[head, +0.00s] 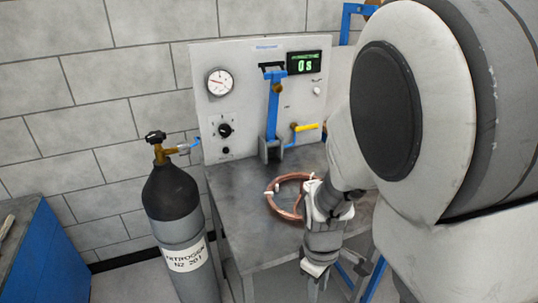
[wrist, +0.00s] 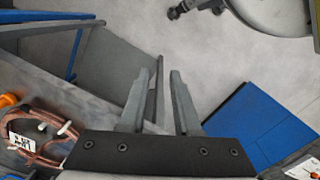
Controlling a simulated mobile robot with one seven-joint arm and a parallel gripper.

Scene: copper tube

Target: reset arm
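The copper tube (head: 272,200) is a coil with white clips, lying on the grey metal bench (head: 240,225) in the head view. Part of the coil is hidden behind my arm. It also shows at the lower left of the wrist view (wrist: 32,157), with a white label. My gripper (head: 315,283) points down in front of the bench edge in the head view, apart from the coil. In the wrist view my gripper (wrist: 160,72) has its two fingers apart, with nothing between them and the floor below.
A test panel (head: 240,105) with a gauge, a "0 s" display (head: 304,62) and a yellow-handled valve (head: 306,127) stands behind the bench. A nitrogen cylinder (head: 175,205) stands at its left. A blue cabinet (head: 50,265) is at the far left. Floor is clear between.

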